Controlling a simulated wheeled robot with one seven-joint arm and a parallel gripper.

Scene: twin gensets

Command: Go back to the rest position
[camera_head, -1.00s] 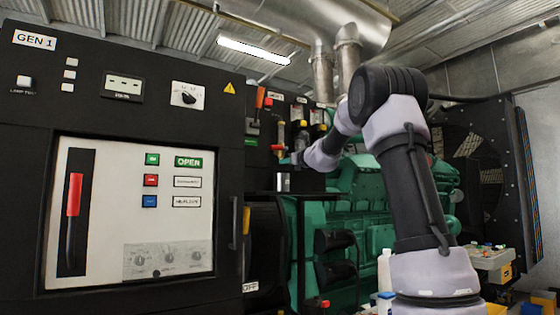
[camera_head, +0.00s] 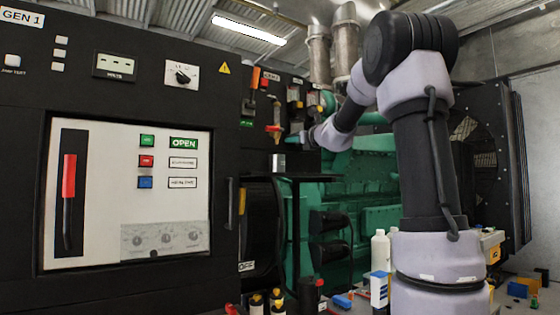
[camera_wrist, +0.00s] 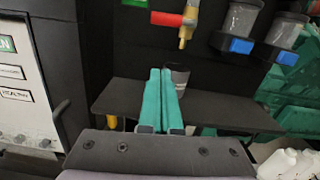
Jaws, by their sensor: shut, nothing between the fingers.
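My gripper (camera_wrist: 160,97) shows in the wrist view as two teal fingers lying side by side, shut and empty. They point over a dark shelf (camera_wrist: 220,108) toward the black panel. A grey metal cup (camera_wrist: 179,76) stands on the shelf just behind and right of the fingers; whether they touch it is unclear. In the head view my arm is raised and bent, with its end reaching toward the panel above the shelf. The cup (camera_head: 278,162) stands on the shelf below it. A brass tap with a red handle (camera_wrist: 172,19) is above the fingertips.
The GEN 1 cabinet (camera_head: 100,100) fills the left. Two clear bowls with blue fittings (camera_wrist: 240,22) hang at the right of the tap. A green engine (camera_head: 370,185) stands behind my arm. Bottles (camera_head: 380,255) and loose parts stand low in front.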

